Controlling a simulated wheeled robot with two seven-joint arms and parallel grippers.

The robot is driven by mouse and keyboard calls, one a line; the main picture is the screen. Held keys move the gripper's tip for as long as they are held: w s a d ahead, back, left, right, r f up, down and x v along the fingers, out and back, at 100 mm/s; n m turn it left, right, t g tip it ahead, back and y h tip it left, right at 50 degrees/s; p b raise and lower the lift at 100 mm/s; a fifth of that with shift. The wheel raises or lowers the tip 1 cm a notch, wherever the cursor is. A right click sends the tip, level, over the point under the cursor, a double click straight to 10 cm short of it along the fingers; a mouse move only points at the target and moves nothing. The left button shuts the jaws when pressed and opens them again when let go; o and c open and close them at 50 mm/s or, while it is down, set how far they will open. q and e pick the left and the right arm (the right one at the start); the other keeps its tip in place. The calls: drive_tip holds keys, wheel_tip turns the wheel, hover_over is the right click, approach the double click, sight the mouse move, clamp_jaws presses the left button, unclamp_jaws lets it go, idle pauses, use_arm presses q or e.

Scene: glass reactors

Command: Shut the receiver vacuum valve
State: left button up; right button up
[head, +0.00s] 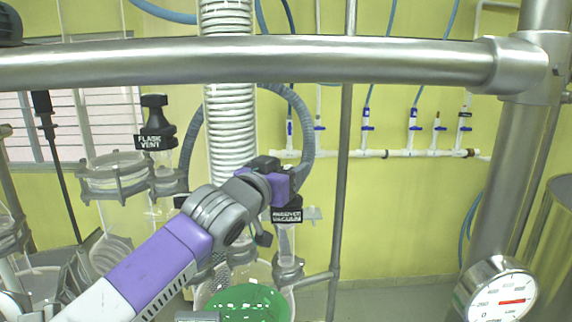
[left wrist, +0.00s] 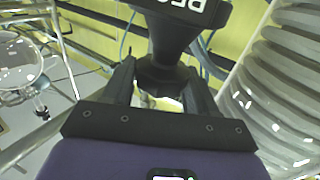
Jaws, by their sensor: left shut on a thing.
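The receiver vacuum valve (head: 287,215) has a black label block and sits on a glass neck above the receiver, near the middle of the head view. My left gripper (head: 282,184) reaches it from the left and covers most of its knob. In the left wrist view the black valve knob (left wrist: 167,70) stands between the two fingers of my left gripper (left wrist: 162,88), which is shut on it. The label (left wrist: 190,10) shows only in part, at the top edge. Whether the valve is open or shut I cannot tell. My right gripper is not in view.
A flask vent valve (head: 155,125) stands to the left. A white ribbed hose (head: 230,120) rises close behind my arm. A thick steel rail (head: 250,60) crosses the top. A pressure gauge (head: 497,292) is at lower right. A green surface (head: 248,302) lies below the gripper.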

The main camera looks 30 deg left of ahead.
use_arm(q)
drive_tip(key=shift+f, duration=0.1)
idle(0.4)
drive_tip(key=o, duration=1)
drive_tip(key=shift+c, duration=0.2)
